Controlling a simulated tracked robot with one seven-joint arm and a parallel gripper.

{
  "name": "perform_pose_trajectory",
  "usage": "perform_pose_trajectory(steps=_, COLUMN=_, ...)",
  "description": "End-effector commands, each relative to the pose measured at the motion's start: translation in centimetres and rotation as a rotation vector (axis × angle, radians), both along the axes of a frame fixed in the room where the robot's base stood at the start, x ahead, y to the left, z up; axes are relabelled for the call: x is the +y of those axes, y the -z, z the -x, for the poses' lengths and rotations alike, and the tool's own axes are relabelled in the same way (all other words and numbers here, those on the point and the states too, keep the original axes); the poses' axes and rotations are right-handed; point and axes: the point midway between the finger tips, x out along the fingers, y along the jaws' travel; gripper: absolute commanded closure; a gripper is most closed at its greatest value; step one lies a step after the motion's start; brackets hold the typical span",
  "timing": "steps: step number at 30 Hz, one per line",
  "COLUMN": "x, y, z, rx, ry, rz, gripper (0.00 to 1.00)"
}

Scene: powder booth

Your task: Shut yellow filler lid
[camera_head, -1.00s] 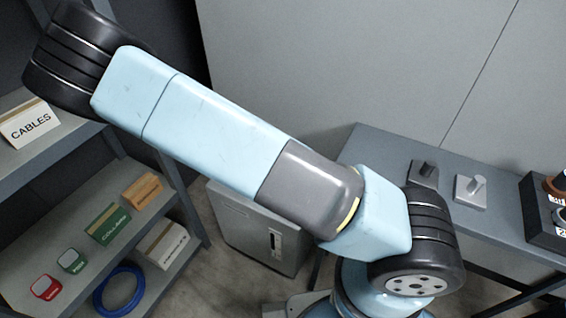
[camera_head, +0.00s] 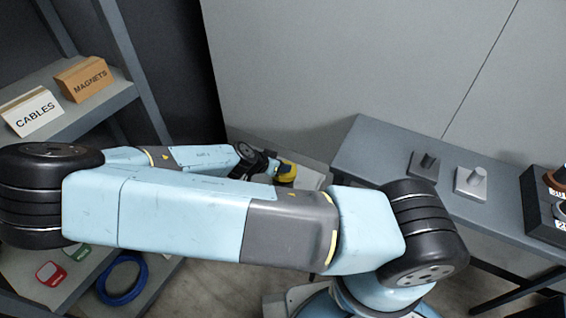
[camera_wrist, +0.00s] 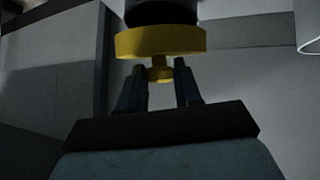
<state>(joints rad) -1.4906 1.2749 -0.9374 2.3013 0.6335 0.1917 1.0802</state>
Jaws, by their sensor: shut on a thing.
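The yellow filler lid (camera_wrist: 160,42) is a round disc with a small stemmed knob, seen in the middle of the wrist view. My gripper (camera_wrist: 157,80) is shut on the lid's knob, one dark finger on each side. A dark round part (camera_wrist: 160,12) lies directly beyond the disc; whether the two touch or are apart I cannot tell. In the head view the yellow lid (camera_head: 286,171) shows small behind my arm, near the grey cabinet (camera_head: 308,176). My fingertips are not clear there, and my arm hides most of the cabinet.
A shelf rack on the left holds a CABLES box (camera_head: 33,112), a MAGNETS box (camera_head: 83,78) and a blue ring (camera_head: 122,278). A plain wall stands behind.

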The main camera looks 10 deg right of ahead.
Motion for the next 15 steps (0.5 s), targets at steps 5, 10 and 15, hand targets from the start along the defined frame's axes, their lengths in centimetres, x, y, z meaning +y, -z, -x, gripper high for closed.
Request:
perform_pose_trajectory(steps=5, x=0.7, y=0.6, z=0.3, rx=-0.057, ry=-0.011, rz=0.047, gripper=1.0)
perform_pose_trajectory(steps=10, x=0.8, y=1.0, z=0.5, rx=-0.102, ry=-0.008, rz=0.079, gripper=1.0)
perform_pose_trajectory(steps=15, x=1.0, y=1.4, z=0.7, rx=-0.097, ry=-0.006, rz=0.073, gripper=1.0)
